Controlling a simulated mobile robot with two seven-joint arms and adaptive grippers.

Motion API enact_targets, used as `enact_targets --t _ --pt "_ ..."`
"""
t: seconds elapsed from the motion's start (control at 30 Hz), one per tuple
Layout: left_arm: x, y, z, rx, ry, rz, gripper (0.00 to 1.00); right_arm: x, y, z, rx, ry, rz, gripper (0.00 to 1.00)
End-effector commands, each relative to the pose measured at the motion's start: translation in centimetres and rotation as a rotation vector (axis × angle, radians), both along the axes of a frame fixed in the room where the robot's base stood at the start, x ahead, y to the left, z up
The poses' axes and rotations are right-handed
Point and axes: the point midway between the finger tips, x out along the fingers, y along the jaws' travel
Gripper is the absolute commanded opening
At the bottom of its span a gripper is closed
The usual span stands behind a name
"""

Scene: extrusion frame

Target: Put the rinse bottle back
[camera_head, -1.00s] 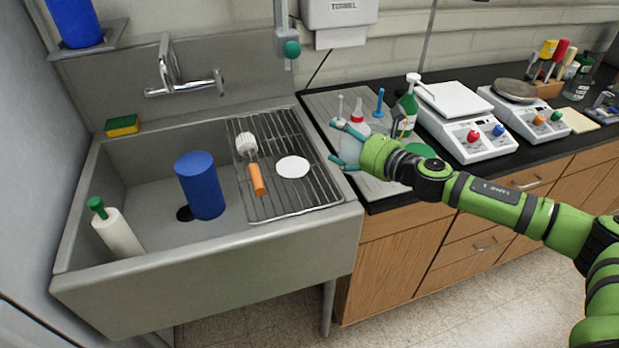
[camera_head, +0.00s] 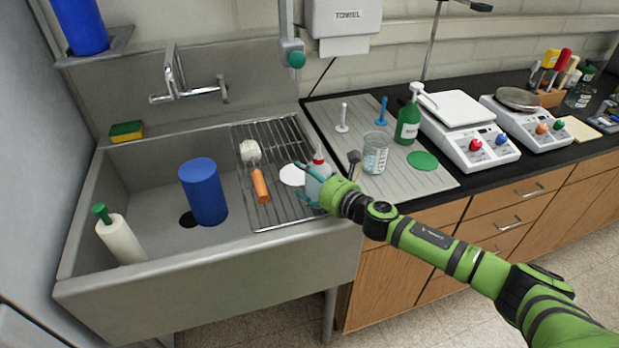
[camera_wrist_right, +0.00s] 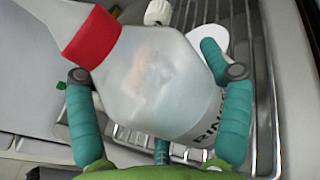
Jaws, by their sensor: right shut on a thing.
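My right gripper (camera_head: 305,186) is shut on the rinse bottle (camera_head: 316,182), a translucent white bottle with a red cap and a pointed tip. It holds the bottle over the right part of the sink's wire rack (camera_head: 278,135), just right of a white disc (camera_head: 292,174). In the right wrist view, the bottle (camera_wrist_right: 160,85) lies between the teal fingers (camera_wrist_right: 150,65), tilted in the picture, with part of its printed label showing. I cannot tell how far its base is above the rack. My left gripper is not in view.
An orange-handled brush (camera_head: 258,180) lies on the rack left of the disc. A blue cylinder (camera_head: 204,190) and a white bottle with a green top (camera_head: 120,238) stand in the sink. The grey mat (camera_head: 400,178) holds a glass beaker (camera_head: 375,153) and a green bottle (camera_head: 408,122).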

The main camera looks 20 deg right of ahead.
Motion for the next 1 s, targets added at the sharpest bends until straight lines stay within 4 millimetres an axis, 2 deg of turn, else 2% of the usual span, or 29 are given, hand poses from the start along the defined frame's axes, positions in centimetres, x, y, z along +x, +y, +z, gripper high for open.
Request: enact_targets --t 0.2,0.23,0.27,0.73,0.87,1.0 --pt "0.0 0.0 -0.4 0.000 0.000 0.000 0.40 0.0 0.0 -0.4 0.000 -0.001 0.000 0.36" --pt "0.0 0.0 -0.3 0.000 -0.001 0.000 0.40 0.0 0.0 -0.3 0.000 0.001 0.000 0.91" --pt "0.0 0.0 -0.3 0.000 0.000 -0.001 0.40 0.0 0.0 -0.3 0.000 0.001 0.000 1.00" --pt "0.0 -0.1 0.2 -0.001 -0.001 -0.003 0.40 -0.1 -0.1 0.2 -0.001 0.001 -0.001 1.00" --pt "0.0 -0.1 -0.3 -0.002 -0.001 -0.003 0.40 -1.5 -0.9 0.0 -0.004 0.002 0.000 1.00" --pt "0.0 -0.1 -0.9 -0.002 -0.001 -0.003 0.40 -3.9 -2.0 0.2 -0.004 0.003 -0.001 1.00"
